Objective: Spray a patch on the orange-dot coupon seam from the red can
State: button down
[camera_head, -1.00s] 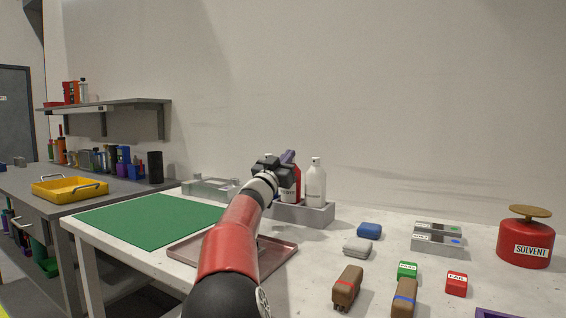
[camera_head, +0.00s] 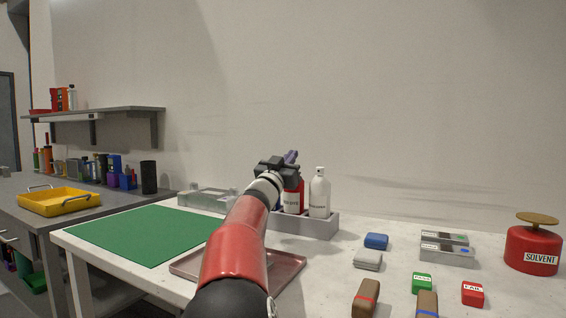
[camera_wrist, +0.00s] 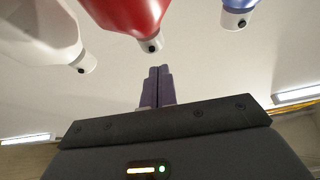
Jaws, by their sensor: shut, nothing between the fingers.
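The red can (camera_head: 293,198) stands in the grey rack (camera_head: 325,225), partly hidden by my arm in the head view. It also shows in the wrist view (camera_wrist: 125,12), with its nozzle near my fingertips. My gripper (camera_head: 292,157) is at the top of the red can in the head view. In the wrist view (camera_wrist: 160,70) its purple fingers are shut together and empty, with a gap below the red nozzle in the picture. Two coupon-like metal blocks show a green dot (camera_head: 444,237) and a blue dot (camera_head: 447,254). I see no orange-dot coupon.
A white can (camera_head: 319,195) stands right of the red one; a blue can (camera_wrist: 240,10) shows in the wrist view. A pinkish tray (camera_head: 284,276) lies under my arm, a green mat (camera_head: 140,234) to its left. Blocks and a red solvent can (camera_head: 533,246) occupy the right side.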

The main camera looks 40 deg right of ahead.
jog(key=b+v, duration=0.3)
jog(key=v, duration=0.7)
jog(key=shift+s+r, duration=0.2)
jog(key=shift+r, duration=0.05)
jog(key=shift+a, duration=0.1)
